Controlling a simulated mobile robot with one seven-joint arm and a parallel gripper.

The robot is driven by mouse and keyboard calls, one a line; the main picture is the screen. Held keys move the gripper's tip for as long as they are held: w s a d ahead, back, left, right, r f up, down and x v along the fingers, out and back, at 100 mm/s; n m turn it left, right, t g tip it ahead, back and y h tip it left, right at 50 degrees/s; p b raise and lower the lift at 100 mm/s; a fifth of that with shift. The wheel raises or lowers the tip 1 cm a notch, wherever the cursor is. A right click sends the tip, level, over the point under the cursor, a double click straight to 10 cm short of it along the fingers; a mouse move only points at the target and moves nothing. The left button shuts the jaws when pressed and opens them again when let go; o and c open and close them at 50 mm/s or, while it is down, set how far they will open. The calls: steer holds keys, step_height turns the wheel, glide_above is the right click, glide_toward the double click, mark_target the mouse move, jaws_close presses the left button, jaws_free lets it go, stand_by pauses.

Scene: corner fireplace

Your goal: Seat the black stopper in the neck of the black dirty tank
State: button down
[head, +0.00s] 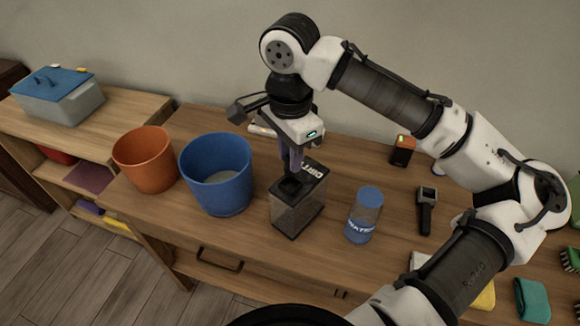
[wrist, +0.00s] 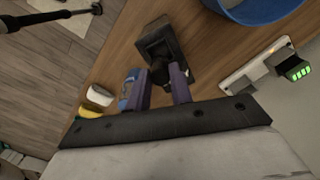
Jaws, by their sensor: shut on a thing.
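The black dirty tank (head: 298,212), a boxy smoky see-through container with a black top lettered in white, stands on the wooden table in the head view. Its dark top also shows in the wrist view (wrist: 158,42). My gripper (head: 291,172) points down over the tank's top; its purple-grey fingers (wrist: 162,88) are shut on a small dark piece, the black stopper (wrist: 161,71). The stopper is at or just above the tank's neck. The neck is hidden behind the stopper and fingers, so I cannot tell whether the stopper is inside it.
A blue bucket (head: 217,178) and an orange bucket (head: 146,160) stand left of the tank. A black handheld tool (head: 426,208) lies further right. Bare table lies in front.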

steer(key=shift+f, duration=2.25)
steer(key=shift+f, duration=0.2)
steer(key=c, duration=1.3)
jaws_free()
steer(key=shift+r, duration=0.1)
steer(key=shift+o, duration=0.2)
step_height(320, 180, up, 12)
steer(key=shift+r+b, duration=0.15)
steer(key=shift+b, duration=0.35)
